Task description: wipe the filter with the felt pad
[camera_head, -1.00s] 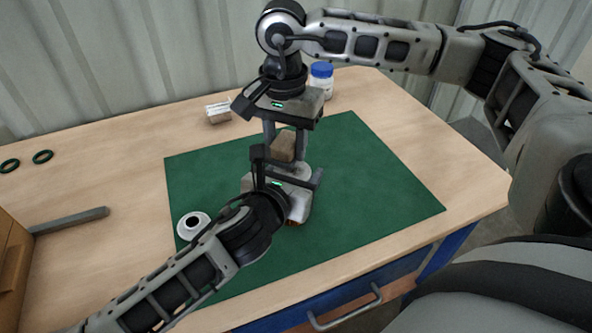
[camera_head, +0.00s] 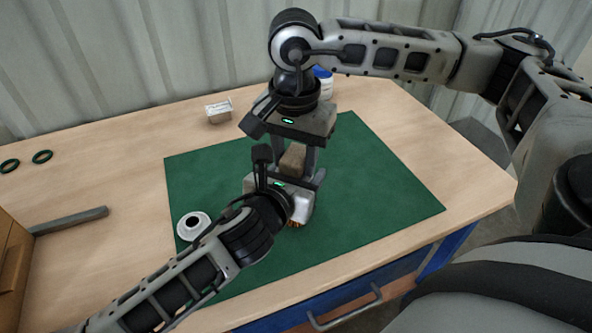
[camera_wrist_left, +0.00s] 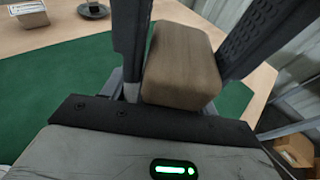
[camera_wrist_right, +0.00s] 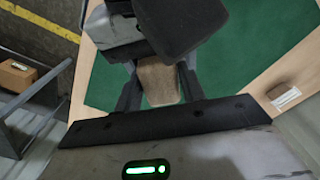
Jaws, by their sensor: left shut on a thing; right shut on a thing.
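The felt pad, a brown block (camera_head: 293,158), is between the fingers of my right gripper (camera_head: 293,150), which is shut on it. My right gripper points down from above, over the green mat. The pad fills the middle of the left wrist view (camera_wrist_left: 182,65) and shows in the right wrist view (camera_wrist_right: 158,80).
A white ring-shaped part (camera_head: 203,220) lies on the green mat's (camera_head: 375,190) left side. Two dark green rings (camera_head: 42,151) and a grey bar (camera_head: 70,221) lie left. The mat's right side is clear.

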